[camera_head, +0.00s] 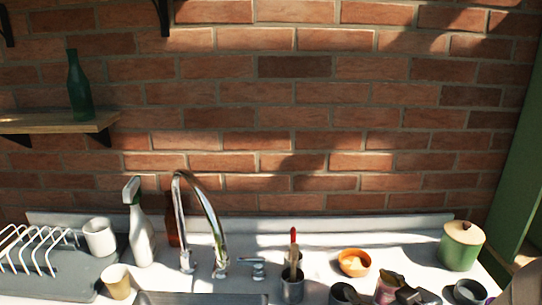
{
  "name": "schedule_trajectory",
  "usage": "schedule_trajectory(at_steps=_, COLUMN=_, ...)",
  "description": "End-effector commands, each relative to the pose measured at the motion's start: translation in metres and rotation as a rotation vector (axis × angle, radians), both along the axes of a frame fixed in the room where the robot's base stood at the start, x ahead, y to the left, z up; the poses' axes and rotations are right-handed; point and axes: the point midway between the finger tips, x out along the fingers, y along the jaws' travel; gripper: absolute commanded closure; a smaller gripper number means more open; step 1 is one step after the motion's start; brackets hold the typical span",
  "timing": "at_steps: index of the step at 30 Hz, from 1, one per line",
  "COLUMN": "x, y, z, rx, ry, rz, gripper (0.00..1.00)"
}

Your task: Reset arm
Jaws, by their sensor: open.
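My gripper cannot be made out in the head view. Dark shapes (418,295) at the bottom edge, right of the middle, are cut off, and I cannot tell what they are. The task names no object of its own.
A white counter carries a chrome faucet (207,215), spray bottle (142,235), white cup (99,237), beige cup (117,281) and white rack (40,250). Farther right are a grey holder (292,288), orange bowl (354,262) and green lidded pot (461,247). A shelf (60,123) bears a green bottle (78,88).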

Motion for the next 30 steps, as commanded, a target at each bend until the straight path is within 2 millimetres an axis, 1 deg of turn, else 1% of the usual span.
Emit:
schedule_trajectory(at_steps=1, x=0.001, y=-0.002, z=0.006, rx=-0.024, ry=0.0, rz=-0.018, gripper=0.39)
schedule_trajectory(at_steps=7, x=0.0, y=-0.016, z=0.026, rx=-0.111, ry=0.023, rz=-0.11, gripper=0.39)
schedule_trajectory(at_steps=14, x=-0.011, y=-0.03, z=0.05, rx=-0.178, ry=0.064, rz=-0.227, gripper=0.39)
schedule_trajectory(at_steps=22, x=-0.039, y=-0.041, z=0.066, rx=-0.202, ry=0.154, rz=-0.353, gripper=0.39)
schedule_trajectory(at_steps=30, x=-0.079, y=-0.039, z=0.076, rx=-0.18, ry=0.258, rz=-0.449, gripper=0.39)
